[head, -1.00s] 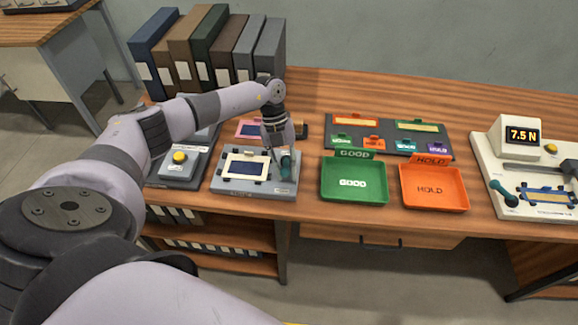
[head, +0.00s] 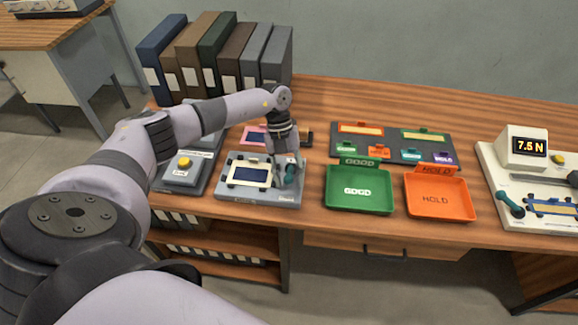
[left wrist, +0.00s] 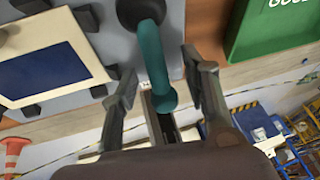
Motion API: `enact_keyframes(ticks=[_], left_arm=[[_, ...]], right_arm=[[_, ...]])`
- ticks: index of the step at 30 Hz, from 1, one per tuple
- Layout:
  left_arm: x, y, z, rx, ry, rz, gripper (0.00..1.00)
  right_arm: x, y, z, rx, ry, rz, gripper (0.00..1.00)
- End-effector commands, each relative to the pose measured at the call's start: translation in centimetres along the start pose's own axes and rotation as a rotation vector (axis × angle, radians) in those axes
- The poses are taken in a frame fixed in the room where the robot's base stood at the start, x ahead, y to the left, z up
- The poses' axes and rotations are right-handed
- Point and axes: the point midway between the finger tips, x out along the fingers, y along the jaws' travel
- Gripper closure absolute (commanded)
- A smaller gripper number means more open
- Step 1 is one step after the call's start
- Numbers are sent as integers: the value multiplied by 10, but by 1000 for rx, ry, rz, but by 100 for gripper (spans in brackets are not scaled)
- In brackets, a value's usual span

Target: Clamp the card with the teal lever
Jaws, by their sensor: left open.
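A card with a white border and dark blue middle (head: 249,173) lies flat on a grey fixture (head: 232,191), among small black corner pieces. It also shows at upper left in the left wrist view (left wrist: 52,66). The teal lever (head: 291,174) stands at the fixture's right side. In the left wrist view the teal lever (left wrist: 155,58) rises from a dark round pivot. My left gripper (head: 283,160) is at the lever. Its fingers (left wrist: 158,75) are open on either side of the lever, with visible gaps. My right gripper is not in view.
A green GOOD tray (head: 359,205) and an orange HOLD tray (head: 438,213) stand to the right. Farther right is a tester reading 7.5 N (head: 526,147) with its own teal lever (head: 510,204). A yellow-button box (head: 182,170) is left; binders (head: 218,55) stand behind.

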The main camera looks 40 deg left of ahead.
Motion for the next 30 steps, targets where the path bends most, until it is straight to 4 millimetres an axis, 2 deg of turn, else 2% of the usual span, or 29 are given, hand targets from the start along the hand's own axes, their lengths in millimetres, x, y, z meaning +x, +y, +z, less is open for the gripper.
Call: enact_keyframes(ticks=[7, 11, 14, 24, 30], left_arm=[[0, -1, 0, 1, 0, -1, 56], [-8, -1, 0, 1, -2, -3, 56], [-22, -1, 1, 0, -3, -3, 56], [-93, -1, 1, 0, -3, -3, 56], [-116, 0, 0, 1, -1, -2, 56]], right_arm=[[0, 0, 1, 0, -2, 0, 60], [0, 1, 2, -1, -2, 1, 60], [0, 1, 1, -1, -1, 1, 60], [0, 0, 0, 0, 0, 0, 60], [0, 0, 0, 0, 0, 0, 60]])
